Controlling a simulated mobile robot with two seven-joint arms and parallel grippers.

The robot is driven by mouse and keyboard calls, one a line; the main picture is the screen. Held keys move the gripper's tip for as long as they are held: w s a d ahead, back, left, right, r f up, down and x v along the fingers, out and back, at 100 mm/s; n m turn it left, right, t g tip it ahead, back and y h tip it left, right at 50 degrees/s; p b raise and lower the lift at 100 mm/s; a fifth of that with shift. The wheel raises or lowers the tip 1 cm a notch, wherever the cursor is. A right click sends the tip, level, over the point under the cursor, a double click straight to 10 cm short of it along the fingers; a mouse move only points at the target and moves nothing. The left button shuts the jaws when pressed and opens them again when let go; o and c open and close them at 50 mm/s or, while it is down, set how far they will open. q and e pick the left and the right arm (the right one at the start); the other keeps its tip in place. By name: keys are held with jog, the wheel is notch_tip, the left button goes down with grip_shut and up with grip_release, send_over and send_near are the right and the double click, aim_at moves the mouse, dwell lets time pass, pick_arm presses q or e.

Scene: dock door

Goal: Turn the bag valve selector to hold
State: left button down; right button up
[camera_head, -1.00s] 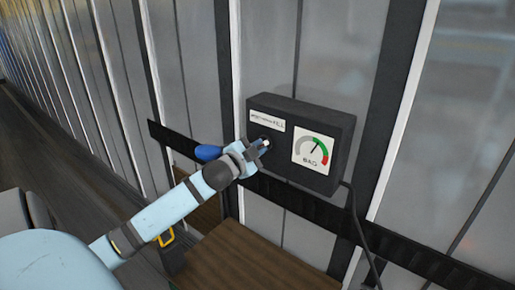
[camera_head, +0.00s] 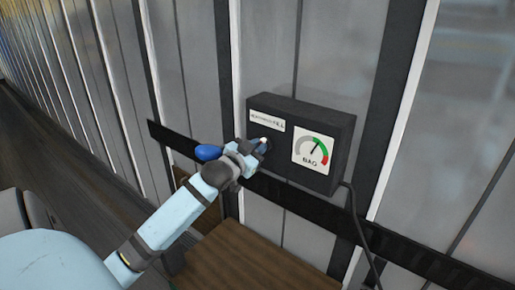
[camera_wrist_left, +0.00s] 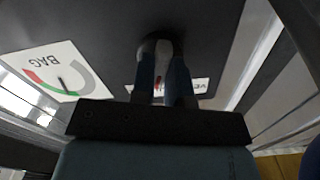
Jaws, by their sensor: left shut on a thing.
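The dark valve box (camera_head: 287,112) hangs on the wall, with a small white label (camera_head: 267,121) above the selector and a BAG gauge (camera_head: 313,150) to its right. The gauge needle points up and right, near the green. My left gripper (camera_head: 261,147) is at the selector (camera_head: 264,140), under the label. In the left wrist view, the two blue fingers (camera_wrist_left: 161,80) close around the selector knob (camera_wrist_left: 160,46). They cover much of the label, so I cannot read which position the selector points to. My right gripper is out of view.
A dark rail (camera_head: 305,203) runs along the wall below the box. A black cable (camera_head: 356,225) hangs from its lower right. A brown wooden surface (camera_head: 245,262) lies below. A rounded blue object (camera_head: 208,153) shows just left of my left gripper.

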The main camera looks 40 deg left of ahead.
pick_arm(q)
jog(key=shift+n, duration=1.7)
jog(key=c, duration=1.1)
grip_release()
jog(key=s+b, duration=0.1)
jog(key=s, duration=0.3)
jog(key=s+d+b, duration=0.1)
jog(key=s, duration=0.4)
jog(key=s+b, duration=0.1)
jog(key=s, duration=0.3)
jog(key=shift+s+d+b, duration=0.25)
jog(key=shift+s+b, duration=0.05)
jog(key=shift+s, duration=0.1)
